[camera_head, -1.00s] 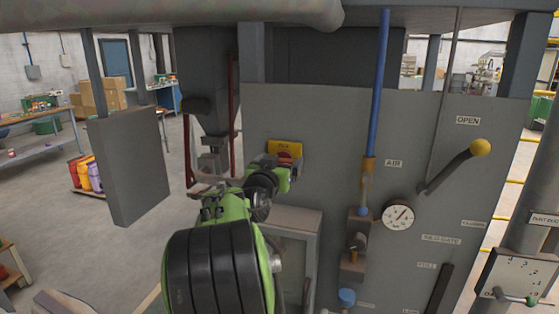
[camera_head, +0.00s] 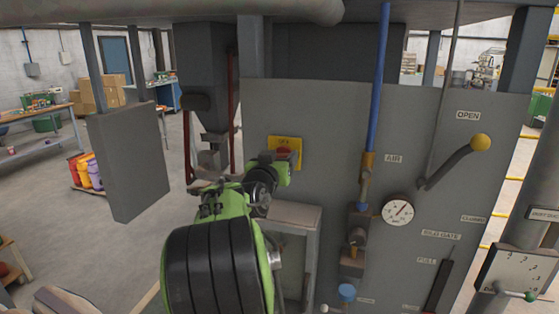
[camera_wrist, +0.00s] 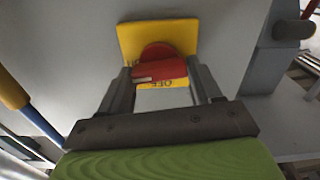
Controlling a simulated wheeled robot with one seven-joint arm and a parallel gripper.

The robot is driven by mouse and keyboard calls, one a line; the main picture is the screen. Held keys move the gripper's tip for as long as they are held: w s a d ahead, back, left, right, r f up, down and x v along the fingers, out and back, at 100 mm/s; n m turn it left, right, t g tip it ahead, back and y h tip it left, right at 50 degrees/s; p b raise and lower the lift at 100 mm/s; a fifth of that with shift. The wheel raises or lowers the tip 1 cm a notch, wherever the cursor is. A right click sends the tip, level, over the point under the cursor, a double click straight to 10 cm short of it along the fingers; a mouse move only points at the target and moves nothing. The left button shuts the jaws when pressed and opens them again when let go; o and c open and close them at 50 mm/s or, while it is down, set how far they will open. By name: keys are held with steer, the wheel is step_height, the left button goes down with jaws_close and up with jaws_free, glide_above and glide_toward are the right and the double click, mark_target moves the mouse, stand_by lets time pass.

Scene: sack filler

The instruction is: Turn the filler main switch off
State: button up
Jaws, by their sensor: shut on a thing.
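The main switch is a red knob with a raised bar handle (camera_wrist: 160,70), on a yellow plate (camera_wrist: 130,38) fixed to the grey panel. The plate's OFF label shows upside down in the wrist view, just beyond the handle on the side nearer my palm. My gripper (camera_wrist: 160,73) is shut on the handle, one finger at each end of the bar. In the head view the yellow plate (camera_head: 272,142) is left of the panel's middle, with OFF along its top. The red knob (camera_head: 284,151) is partly hidden there by my green gripper (camera_head: 284,162).
Right of the switch are a blue pipe (camera_head: 377,90), a pressure gauge (camera_head: 398,211) and a lever with a yellow ball (camera_head: 480,144). A grey box (camera_head: 295,217) stands out below the switch. A grey hanging panel (camera_head: 135,165) is on the left.

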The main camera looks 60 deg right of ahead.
steer(key=shift+w+f+n+p, duration=0.15)
steer(key=shift+n+p, duration=0.2)
steer(key=shift+n, duration=3.75)
steer(key=shift+w+f+n+p, duration=0.1)
steer(key=shift+n+p, duration=0.2)
steer(key=shift+n, duration=3.8)
steer(key=o, duration=1.1)
steer(key=shift+c, duration=0.2)
steer(key=s+a+b, duration=0.2)
steer(key=a, duration=1.3)
steer(key=shift+s+a+b, duration=0.3)
steer(key=shift+a+b, duration=0.05)
